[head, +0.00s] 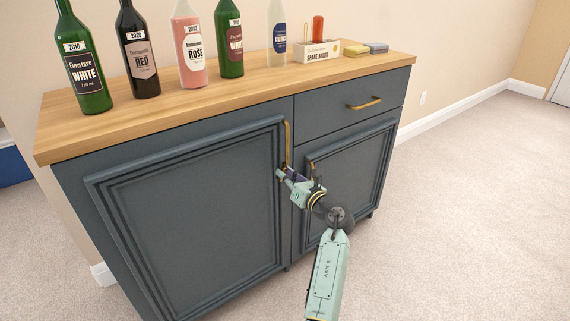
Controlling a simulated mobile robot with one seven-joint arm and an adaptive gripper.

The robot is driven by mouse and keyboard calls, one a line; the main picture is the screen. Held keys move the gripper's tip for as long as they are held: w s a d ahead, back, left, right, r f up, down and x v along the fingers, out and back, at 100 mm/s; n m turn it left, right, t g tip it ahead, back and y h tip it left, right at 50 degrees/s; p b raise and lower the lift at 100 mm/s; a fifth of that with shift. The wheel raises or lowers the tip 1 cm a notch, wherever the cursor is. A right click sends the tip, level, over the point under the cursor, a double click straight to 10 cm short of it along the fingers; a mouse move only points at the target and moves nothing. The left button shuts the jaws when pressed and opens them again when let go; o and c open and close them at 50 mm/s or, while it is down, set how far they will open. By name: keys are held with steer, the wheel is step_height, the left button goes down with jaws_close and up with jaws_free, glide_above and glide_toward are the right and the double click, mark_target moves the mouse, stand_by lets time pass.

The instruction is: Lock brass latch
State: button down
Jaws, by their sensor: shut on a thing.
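My gripper (284,172) is at the seam between the two dark blue-grey cabinet doors, just below the brass handle (287,143) of the left door (190,215). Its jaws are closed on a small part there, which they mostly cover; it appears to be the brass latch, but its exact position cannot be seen. The right door (352,180) has its own brass handle (311,168), partly behind my gripper. Both doors look closed.
Several bottles, such as the rosé (189,50), stand on the wooden top (150,112). A spare bulbs box (316,53) and sponge-like blocks (365,49) sit at its right. A drawer (340,108) is shut. Carpet (470,200) is clear at right.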

steer(key=shift+w+d+f+m+p, duration=0.1)
steer(key=shift+m+p, duration=3.4)
steer(key=shift+p, duration=0.5)
steer(key=shift+w+d+m+p, duration=0.1)
steer(key=shift+m+p, duration=3.4)
steer(key=shift+p, duration=0.45)
steer(key=c, duration=1.7)
jaws_free()
steer(key=shift+f, duration=0.1)
